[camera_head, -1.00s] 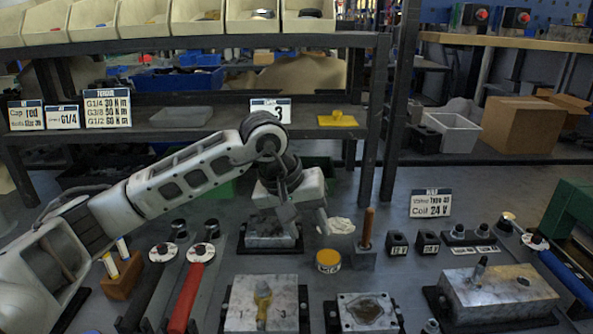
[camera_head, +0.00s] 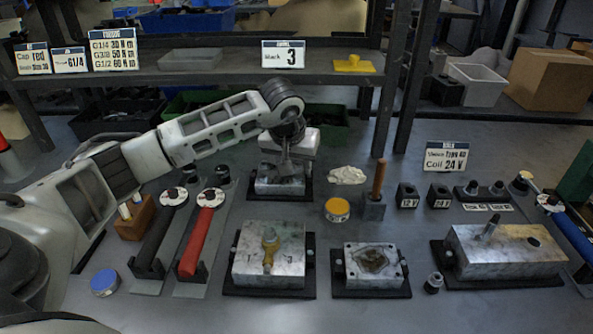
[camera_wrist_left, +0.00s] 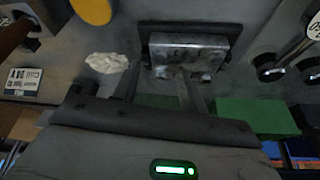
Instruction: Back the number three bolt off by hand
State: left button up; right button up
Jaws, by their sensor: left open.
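A metal block marked 1 and 3 (camera_head: 246,272) stands at the front centre on a dark base, with a brass fitting (camera_head: 269,243) in its top. I cannot make out a separate bolt at the 3. A smaller metal block (camera_head: 278,187) stands behind it on a dark plate; it also shows in the left wrist view (camera_wrist_left: 188,55). My left gripper (camera_head: 284,163) is at this rear block, pointing down. In the wrist view its fingers (camera_wrist_left: 160,85) are apart and nothing shows between them. The gripper partly hides the rear block. My right gripper is not in view.
A red-handled wrench (camera_head: 201,238) and a black-handled one lie to the left. A yellow tin (camera_head: 337,210), a white cloth (camera_head: 347,175) and a wooden-handled tool (camera_head: 378,180) stand right of the rear block. An opened block (camera_head: 372,265) and a larger block (camera_head: 508,250) are at right.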

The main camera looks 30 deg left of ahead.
aim_at(298, 177)
pick_arm(q)
jog(key=shift+x, duration=2.2)
grip_shut()
jog(key=n, duration=0.2)
jog(key=n+g+y, duration=0.1)
jog(key=n, duration=0.1)
jog(key=n+y, duration=0.1)
jog(key=n, duration=0.1)
jog(key=shift+w+d+n+g, duration=0.25)
jog(key=shift+d+n+g, duration=0.05)
jog(key=shift+n, duration=0.1)
jog(key=n+g, duration=0.1)
jog(key=n, duration=0.1)
jog(key=n+g+y, duration=0.1)
jog(key=n, duration=0.2)
jog(key=shift+w+r+n, duration=0.1)
jog(key=shift+w+n, duration=0.15)
jog(key=shift+n, duration=0.05)
jog(key=n+g, duration=0.1)
jog(key=n, duration=0.1)
jog(key=n+g, duration=0.1)
jog(key=n, duration=0.2)
jog(key=shift+w, duration=0.2)
jog(key=n+g, duration=0.1)
jog(key=n, duration=0.3)
jog(key=shift+w+n+h, duration=0.15)
jog(key=shift+n+h, duration=0.15)
jog(key=shift+h, duration=0.1)
